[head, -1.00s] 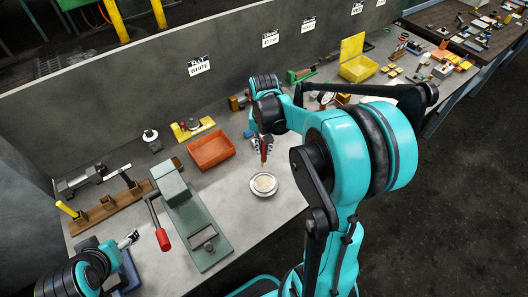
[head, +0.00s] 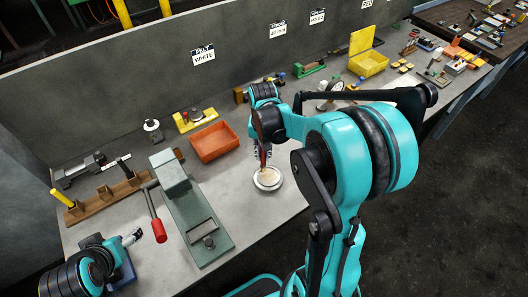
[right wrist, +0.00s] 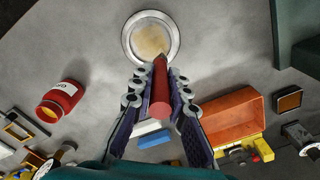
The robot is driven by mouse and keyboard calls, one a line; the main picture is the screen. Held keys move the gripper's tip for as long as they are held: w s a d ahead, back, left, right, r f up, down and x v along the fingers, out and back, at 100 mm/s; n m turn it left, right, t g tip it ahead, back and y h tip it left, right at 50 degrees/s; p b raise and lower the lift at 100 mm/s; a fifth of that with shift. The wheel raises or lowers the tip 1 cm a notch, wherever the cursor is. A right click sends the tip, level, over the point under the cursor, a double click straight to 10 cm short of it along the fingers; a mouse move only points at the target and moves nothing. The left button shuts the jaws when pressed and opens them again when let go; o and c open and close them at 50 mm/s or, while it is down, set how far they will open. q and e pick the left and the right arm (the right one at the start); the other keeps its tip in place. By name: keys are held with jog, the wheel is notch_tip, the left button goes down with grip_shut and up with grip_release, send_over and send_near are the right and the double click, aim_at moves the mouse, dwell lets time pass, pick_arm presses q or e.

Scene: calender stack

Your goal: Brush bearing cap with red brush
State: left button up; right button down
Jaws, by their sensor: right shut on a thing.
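The bearing cap (head: 281,182) is a round, silver-rimmed piece with a tan, dusty-looking middle, flat on the bench. It also shows at the top of the right wrist view (right wrist: 130,39). My right gripper (head: 262,149) is shut on the red brush (right wrist: 161,92) and holds it pointing down over the cap. The brush tip is at the cap's tan face; whether it touches is unclear. The brush shows only in part between the fingers in the head view. My left gripper (head: 132,238) is low at the left, away from the cap; its jaws are too small to judge.
An orange tray (head: 214,143) lies behind and left of the cap. A green fixture (head: 195,228) with a red-handled lever (head: 157,222) stands further left. A red jar (right wrist: 60,99) lies near the cap in the right wrist view. Bare bench surrounds the cap.

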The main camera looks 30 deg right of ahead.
jog(key=shift+f+b, duration=0.8)
jog(key=shift+f, duration=0.2)
dwell(0.4)
